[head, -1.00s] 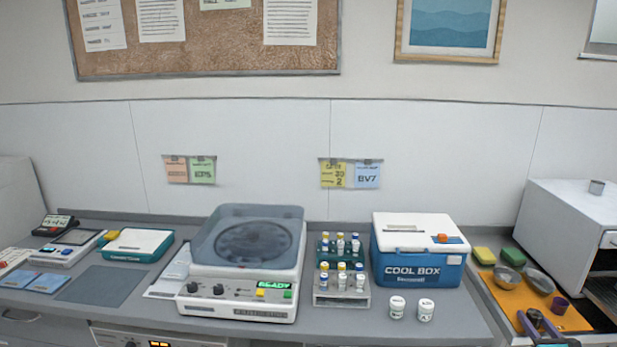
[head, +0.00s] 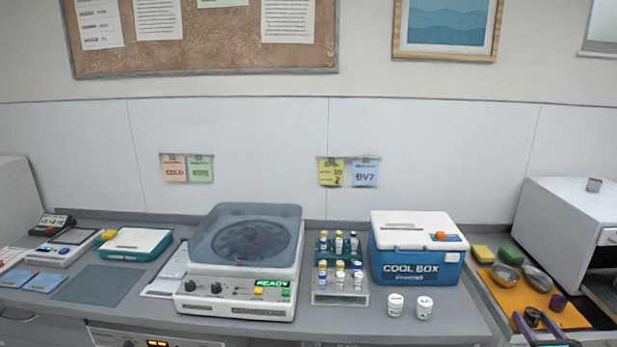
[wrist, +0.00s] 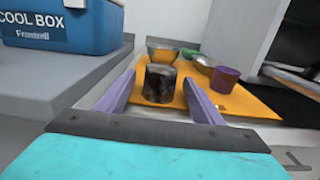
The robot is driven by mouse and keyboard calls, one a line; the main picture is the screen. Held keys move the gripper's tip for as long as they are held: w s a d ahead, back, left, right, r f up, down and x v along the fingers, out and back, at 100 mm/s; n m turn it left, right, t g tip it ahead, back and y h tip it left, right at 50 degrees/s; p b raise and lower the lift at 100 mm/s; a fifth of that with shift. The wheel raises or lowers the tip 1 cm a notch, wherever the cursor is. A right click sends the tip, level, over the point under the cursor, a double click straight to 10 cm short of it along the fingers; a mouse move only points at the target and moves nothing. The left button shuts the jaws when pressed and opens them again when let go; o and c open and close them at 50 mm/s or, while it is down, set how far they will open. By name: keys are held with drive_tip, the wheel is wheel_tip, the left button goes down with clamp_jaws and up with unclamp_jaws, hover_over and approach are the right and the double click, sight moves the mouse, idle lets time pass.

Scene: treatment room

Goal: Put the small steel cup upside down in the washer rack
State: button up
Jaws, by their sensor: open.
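A small dark, shiny metal cup (wrist: 160,83) stands on an orange mat (wrist: 250,103) in the wrist view. It also shows in the head view (head: 532,315). My gripper (wrist: 160,88) is open, with one purple finger on each side of this cup; I cannot tell whether either touches it. My gripper also shows at the lower right of the head view (head: 536,323). A white washer (head: 570,215) stands open at the right edge, with part of a rack (head: 602,292) in its dark opening. Most of the rack is hidden.
Two metal bowls (head: 507,277) (head: 538,279) and a purple cup (head: 557,301) share the mat. A yellow sponge (head: 483,254) and a green sponge (head: 511,253) lie behind. A blue cool box (head: 415,265) stands left.

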drive_tip(key=s+a+b, duration=0.1)
drive_tip(key=s+b, duration=0.3)
drive_tip(key=s, duration=0.8)
drive_tip(key=shift+s, duration=0.35)
idle(0.6)
drive_tip(key=a+f+n+g+y, duration=0.35)
drive_tip(key=a+f+n, duration=0.25)
drive_tip(key=a+f, duration=0.5)
drive_tip(key=w+a+f+n+g+y, duration=0.15)
drive_tip(key=a+f+n+g, duration=0.35)
drive_tip(key=a, duration=1)
drive_tip(key=a+f+n+g+y, duration=0.35)
drive_tip(key=a+f+n, duration=0.25)
drive_tip(key=a+f, duration=0.55)
drive_tip(key=s+a+f+n+g, duration=0.3)
drive_tip(key=s+a+f+n, duration=0.1)
drive_tip(key=s+a, duration=0.25)
drive_tip(key=s+a+f+n+g, duration=0.3)
drive_tip(key=s+a+n, duration=0.1)
drive_tip(key=s+a, duration=0.25)
drive_tip(key=s+a+f+n+g+h, duration=0.1)
drive_tip(key=s+f+n+g+h, duration=0.1)
drive_tip(key=s+n, duration=0.4)
drive_tip(key=s+a+f+n+g+h, duration=0.1)
drive_tip(key=s+f+n+g+h, duration=0.2)
drive_tip(key=s, duration=0.6)
drive_tip(key=n+h, duration=0.2)
drive_tip(key=n, duration=0.1)
drive_tip(key=shift+s+f+g, duration=0.25)
drive_tip(key=shift+s+g, duration=0.15)
